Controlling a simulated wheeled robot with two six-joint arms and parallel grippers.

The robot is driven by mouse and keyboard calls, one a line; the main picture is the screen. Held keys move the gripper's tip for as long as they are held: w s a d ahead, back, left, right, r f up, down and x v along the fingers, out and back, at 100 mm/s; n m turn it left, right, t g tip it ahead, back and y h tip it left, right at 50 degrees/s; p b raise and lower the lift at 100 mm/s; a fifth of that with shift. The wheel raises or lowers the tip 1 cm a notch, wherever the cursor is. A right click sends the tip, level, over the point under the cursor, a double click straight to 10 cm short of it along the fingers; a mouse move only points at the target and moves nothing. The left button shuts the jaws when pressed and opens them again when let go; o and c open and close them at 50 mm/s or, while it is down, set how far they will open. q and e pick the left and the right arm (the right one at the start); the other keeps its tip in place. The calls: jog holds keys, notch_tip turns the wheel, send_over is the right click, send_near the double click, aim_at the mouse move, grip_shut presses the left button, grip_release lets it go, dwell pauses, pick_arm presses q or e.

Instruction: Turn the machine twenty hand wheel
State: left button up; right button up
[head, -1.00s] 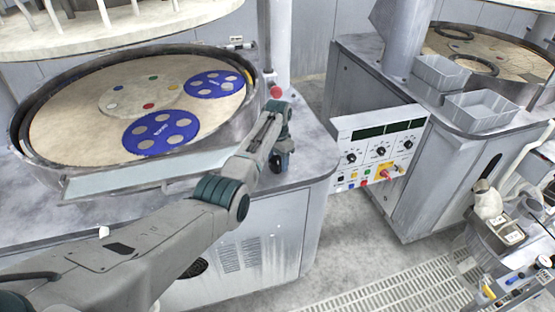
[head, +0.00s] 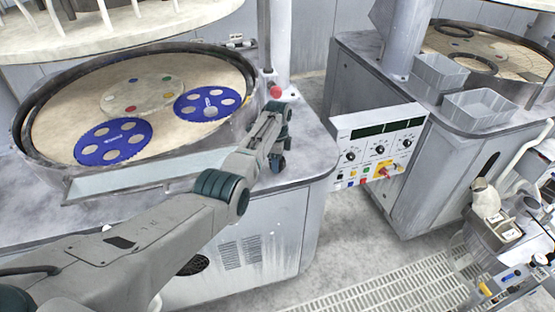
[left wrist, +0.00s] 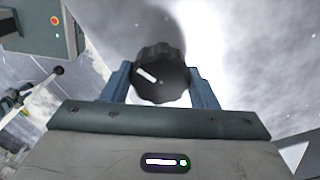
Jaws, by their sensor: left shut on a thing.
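The hand wheel (left wrist: 160,75) is a black ribbed knob with a white pointer mark, seen in the left wrist view. My left gripper (left wrist: 163,84) has one blue finger on each side of it and is shut on it. In the head view my left gripper (head: 277,163) is low beside the left machine (head: 308,165), over its grey top near the right corner. The knob cannot be made out there. The machine's round platen (head: 166,76) carries two blue discs (head: 113,142) with holes. My right gripper is not in view.
A red knob (head: 275,92) stands just behind my left gripper. A control panel (head: 377,145) with dials and coloured buttons stands to the right. A second machine (head: 400,205) holds grey bins (head: 480,108). Floor grating (head: 385,292) lies in front.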

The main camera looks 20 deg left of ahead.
pick_arm(q)
jog(key=m, duration=0.5)
jog(key=shift+w+r, duration=0.1)
jog(key=shift+r, duration=0.05)
jog(key=shift+m, duration=0.3)
dwell(0.3)
jog(key=o, duration=1)
jog(key=shift+c, duration=0.2)
notch_tip(320, 180, up, 9)
jog(key=b, duration=0.3)
jog(key=shift+r+b, duration=0.15)
jog(key=shift+b, duration=0.15)
jog(key=shift+r, duration=0.7)
